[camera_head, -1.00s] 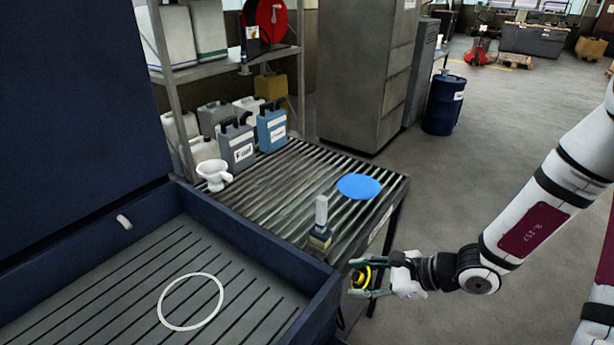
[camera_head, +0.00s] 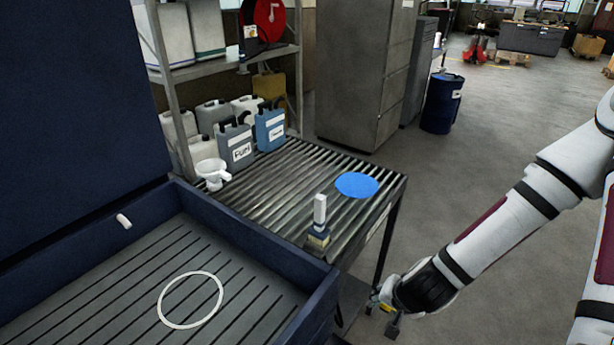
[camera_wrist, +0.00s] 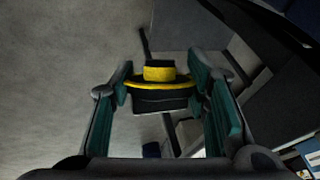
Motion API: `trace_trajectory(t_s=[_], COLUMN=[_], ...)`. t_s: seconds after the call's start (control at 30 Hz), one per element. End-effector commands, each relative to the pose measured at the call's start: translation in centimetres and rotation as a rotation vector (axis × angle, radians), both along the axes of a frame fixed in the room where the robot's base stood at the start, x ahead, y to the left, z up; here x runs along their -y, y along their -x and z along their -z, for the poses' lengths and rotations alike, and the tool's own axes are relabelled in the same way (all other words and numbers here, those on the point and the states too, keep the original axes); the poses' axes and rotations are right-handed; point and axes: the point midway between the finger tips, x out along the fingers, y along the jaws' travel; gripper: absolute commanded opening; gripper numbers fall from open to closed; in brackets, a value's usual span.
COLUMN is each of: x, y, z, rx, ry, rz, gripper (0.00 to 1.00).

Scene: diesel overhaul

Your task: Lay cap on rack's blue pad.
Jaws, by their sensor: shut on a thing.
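My gripper (camera_head: 384,300) is low beside the rack's front right leg, below the level of the rack top. In the wrist view my gripper (camera_wrist: 163,105) is shut on the cap (camera_wrist: 160,90), which is black with a yellow rim and a yellow knob. The cap sits between the two teal finger pads. In the head view the wrist mostly hides it. The blue pad (camera_head: 357,185) is a round disc lying bare on the roller rack (camera_head: 270,195), near its right end. The gripper is below and to the right of the pad, apart from it.
A small block with an upright pale handle (camera_head: 319,225) stands on the rack's near edge. A white funnel (camera_head: 211,173) and several canisters (camera_head: 236,145) stand at the rack's back left. A blue washer bin (camera_head: 325,300) borders the rack. Floor right of the rack is clear.

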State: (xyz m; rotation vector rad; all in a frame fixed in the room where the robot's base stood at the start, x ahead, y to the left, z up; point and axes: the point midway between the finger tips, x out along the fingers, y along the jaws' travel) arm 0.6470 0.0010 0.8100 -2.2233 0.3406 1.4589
Motion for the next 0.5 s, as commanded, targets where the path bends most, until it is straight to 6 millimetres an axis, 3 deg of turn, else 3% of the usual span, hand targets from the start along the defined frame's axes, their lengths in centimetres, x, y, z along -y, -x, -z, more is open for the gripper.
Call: trace_trajectory(t_s=[0.13,0.27,0.37,0.5], x=[1.7,2.9,3.6,4.7], y=[-2.7,-4.5,-5.8,-10.0], z=[0.9,0.5,-0.6,-2.6], rx=[0.183,0.336,0.451,0.61], ry=[0.129,0.199,0.244,0.285], rz=[-0.142,-0.246,-0.324,-0.453], gripper=[0.11,0.11,0.11,0.11])
